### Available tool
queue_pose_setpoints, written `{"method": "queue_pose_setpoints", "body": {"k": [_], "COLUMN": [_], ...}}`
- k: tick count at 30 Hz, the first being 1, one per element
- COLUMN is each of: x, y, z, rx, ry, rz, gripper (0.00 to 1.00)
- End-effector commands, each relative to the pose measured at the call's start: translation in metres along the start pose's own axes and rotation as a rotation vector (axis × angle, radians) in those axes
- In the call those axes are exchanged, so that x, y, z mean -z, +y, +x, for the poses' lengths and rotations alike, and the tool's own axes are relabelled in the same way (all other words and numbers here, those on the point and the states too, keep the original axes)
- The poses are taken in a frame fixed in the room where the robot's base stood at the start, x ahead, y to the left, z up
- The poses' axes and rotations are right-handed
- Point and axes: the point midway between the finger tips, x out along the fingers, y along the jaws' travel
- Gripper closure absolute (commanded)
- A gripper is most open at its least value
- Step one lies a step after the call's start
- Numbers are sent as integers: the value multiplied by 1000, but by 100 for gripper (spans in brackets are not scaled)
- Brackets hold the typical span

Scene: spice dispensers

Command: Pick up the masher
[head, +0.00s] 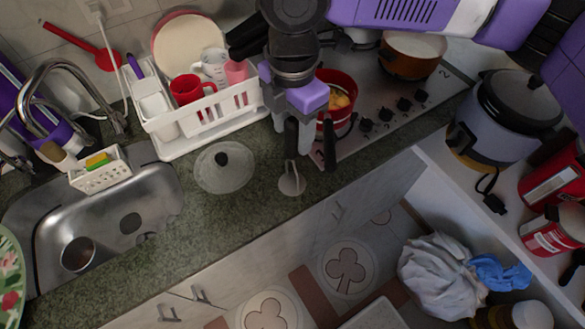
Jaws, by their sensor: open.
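A small pale grey utensil with a rounded end (291,181), which looks like the masher, lies on the green stone counter near its front edge. Its upper part runs up toward my gripper and is partly hidden by it. My gripper (310,162) is over the counter just above and to the right of the utensil's rounded end, with its two dark fingers apart. The left finger is close to the utensil; I cannot tell whether they touch. No object is clearly held.
A glass lid (223,166) lies left of the utensil. A white dish rack (205,118) stands behind it, and a red pan (338,91) sits on the stove (405,100) close to my gripper. The sink (105,215) is at left.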

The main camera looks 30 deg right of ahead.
Motion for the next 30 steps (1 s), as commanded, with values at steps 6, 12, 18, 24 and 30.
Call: {"method": "queue_pose_setpoints", "body": {"k": [6, 12, 18, 24, 30], "x": [0, 0, 0, 0, 0], "y": [0, 0, 0, 0, 0], "z": [24, 27, 27, 27, 26], "rx": [0, -1, -1, -1, -2], "ry": [1, 1, 1, 1, 1], "rz": [1, 0, 0, 0, 0], "gripper": [48, 48, 73, 100, 100]}}
